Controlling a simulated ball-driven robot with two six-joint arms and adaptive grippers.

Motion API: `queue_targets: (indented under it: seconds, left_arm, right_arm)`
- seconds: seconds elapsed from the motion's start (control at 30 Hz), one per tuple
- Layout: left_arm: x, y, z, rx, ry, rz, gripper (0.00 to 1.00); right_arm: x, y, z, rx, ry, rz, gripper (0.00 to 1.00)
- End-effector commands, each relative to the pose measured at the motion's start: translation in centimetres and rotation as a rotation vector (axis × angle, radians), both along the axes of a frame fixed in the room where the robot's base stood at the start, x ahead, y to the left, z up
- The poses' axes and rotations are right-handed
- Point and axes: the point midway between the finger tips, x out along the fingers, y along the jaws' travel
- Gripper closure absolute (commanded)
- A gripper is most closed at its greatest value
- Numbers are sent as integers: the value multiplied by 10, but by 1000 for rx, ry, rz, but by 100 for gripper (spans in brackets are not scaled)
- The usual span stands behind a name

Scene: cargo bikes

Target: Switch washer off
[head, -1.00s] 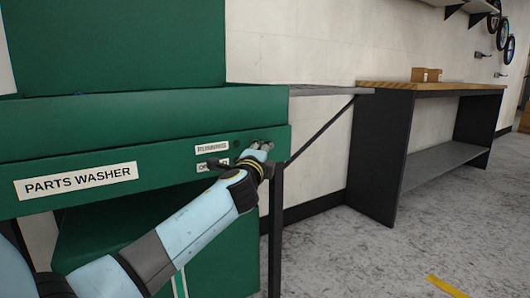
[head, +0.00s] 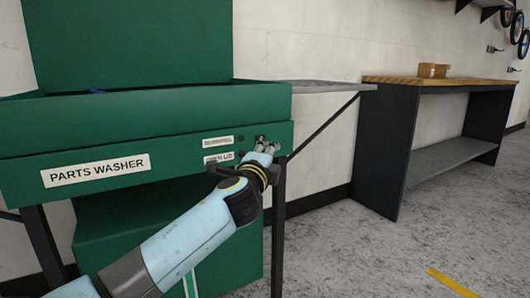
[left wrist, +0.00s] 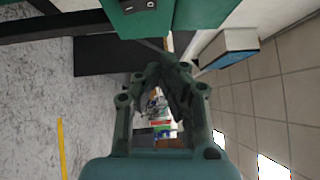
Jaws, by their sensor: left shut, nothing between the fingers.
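The green parts washer (head: 60,150) fills the left of the head view. Its front panel has a "PARTS WASHER" label (head: 95,170) and two small labels at the right, the lower reading "OPEN LID" (head: 218,157). A small dark lamp (head: 240,138) sits beside the upper label. A black switch (head: 260,137) shows at the panel's right end, just above my left gripper (head: 270,147). In the left wrist view the black switch (left wrist: 136,4) is at the top edge on the green panel. My left gripper (left wrist: 165,68) is shut and empty, and its contact with the panel cannot be told.
A grey side shelf (head: 335,87) with a diagonal brace juts out right of the washer. A workbench (head: 440,80) with a cardboard box (head: 433,70) stands against the wall. The grey floor (head: 340,250) at the right is clear, with a yellow line (head: 450,282).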

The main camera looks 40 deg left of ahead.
Motion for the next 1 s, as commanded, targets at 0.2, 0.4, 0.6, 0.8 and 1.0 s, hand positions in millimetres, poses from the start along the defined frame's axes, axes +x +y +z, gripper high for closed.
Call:
queue_targets:
  seconds: [0.2,0.4,0.6,0.8,1.0]
  left_arm:
    - [-29,-12,3,0,1,-1,100]
    - [-37,-15,3,1,0,0,100]
    - [-37,-15,3,1,1,0,100]
    - [-36,-14,3,1,1,0,100]
    - [-43,-15,-10,-2,25,1,100]
  right_arm:
    - [-11,-4,-13,-1,3,-3,11]
    - [-14,-4,-17,-2,5,-3,11]
    - [-15,-4,-18,-2,5,-3,11]
    - [-15,-4,-18,-2,6,-4,11]
    - [-14,-4,-17,-1,4,-3,11]
